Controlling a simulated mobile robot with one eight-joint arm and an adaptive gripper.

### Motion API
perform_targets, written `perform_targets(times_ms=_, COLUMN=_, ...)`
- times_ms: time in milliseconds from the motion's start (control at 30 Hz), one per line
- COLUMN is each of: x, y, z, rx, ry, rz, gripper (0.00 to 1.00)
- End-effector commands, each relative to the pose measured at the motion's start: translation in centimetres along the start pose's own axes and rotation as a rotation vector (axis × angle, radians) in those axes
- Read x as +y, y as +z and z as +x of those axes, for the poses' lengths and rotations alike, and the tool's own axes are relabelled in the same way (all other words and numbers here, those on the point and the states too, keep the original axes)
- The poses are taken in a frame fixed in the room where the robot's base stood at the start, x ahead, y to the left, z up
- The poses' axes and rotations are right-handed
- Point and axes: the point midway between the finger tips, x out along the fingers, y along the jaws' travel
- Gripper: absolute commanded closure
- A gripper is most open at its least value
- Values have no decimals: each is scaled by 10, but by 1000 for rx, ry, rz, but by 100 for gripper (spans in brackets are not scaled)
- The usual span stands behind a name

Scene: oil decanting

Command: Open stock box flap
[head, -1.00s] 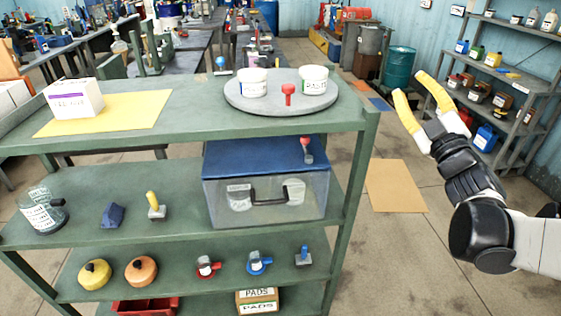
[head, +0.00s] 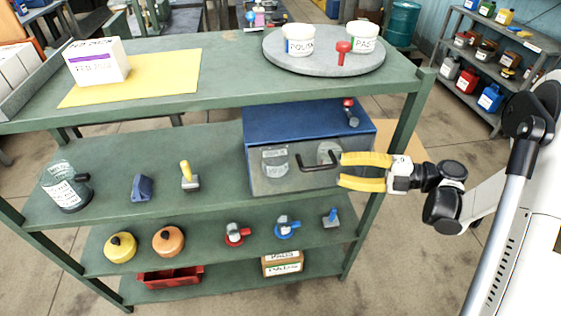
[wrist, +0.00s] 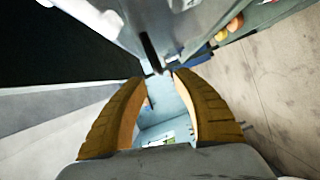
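The stock box (head: 308,122) stands on the middle shelf, with a blue lid and a clear grey front flap (head: 292,185). The flap looks closed and carries a black handle (head: 318,166). Two labelled white containers show behind the flap. My gripper (head: 342,171) is open, its yellow fingers pointing left at the right end of the handle. In the wrist view, the open fingers (wrist: 158,76) frame a dark bar (wrist: 149,52), which looks like the handle, at their tips. I cannot tell whether they touch it.
A red-handled latch (head: 350,112) sits at the lid's right. A round grey tray (head: 300,62) with two white tubs and a red knob stands on the top shelf above. A green shelf post (head: 408,125) rises right of the box. Small tools stand left of it.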

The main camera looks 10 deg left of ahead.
Motion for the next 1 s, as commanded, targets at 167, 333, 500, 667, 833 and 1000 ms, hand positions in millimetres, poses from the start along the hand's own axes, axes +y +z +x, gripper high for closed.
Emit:
perform_targets(times_ms=167, x=-2, y=0, z=22, rx=4, ry=-1, rz=0, gripper=66)
perform_targets(times_ms=333, x=-2, y=-1, z=57, rx=4, ry=0, rz=0, gripper=66)
perform_targets(times_ms=500, x=-1, y=0, z=87, rx=3, ry=1, rz=0, gripper=66)
perform_targets(times_ms=667, x=0, y=0, z=103, rx=2, ry=1, rz=0, gripper=66)
perform_targets(times_ms=833, x=1, y=0, z=107, rx=0, ry=2, rz=0, gripper=66)
perform_targets(times_ms=1000, x=1, y=0, z=107, rx=0, ry=2, rz=0, gripper=66)
